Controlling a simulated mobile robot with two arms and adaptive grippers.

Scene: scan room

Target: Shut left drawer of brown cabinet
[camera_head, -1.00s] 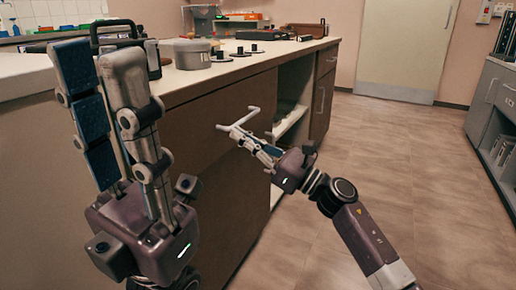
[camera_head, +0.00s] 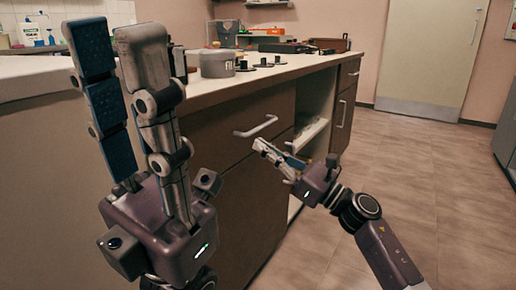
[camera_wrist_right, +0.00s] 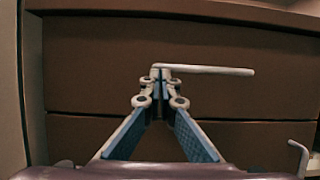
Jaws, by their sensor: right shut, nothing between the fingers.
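The brown cabinet (camera_head: 235,205) stands under the pale counter. Its left drawer (camera_head: 215,135) has a pale bar handle (camera_head: 256,127). The drawer front looks flush or nearly flush; I cannot tell whether a small gap remains. My right gripper (camera_head: 258,143) is shut and empty, its tips just in front of and slightly below the handle. In the right wrist view the closed fingertips (camera_wrist_right: 161,73) cover the left end of the handle (camera_wrist_right: 215,70). My left gripper (camera_head: 112,30) is raised at the left, fingers up, apart and empty, hiding part of the counter.
A grey tub (camera_head: 217,64) and several black pieces stand on the countertop (camera_head: 225,82). The floor (camera_head: 410,160) at right is clear.

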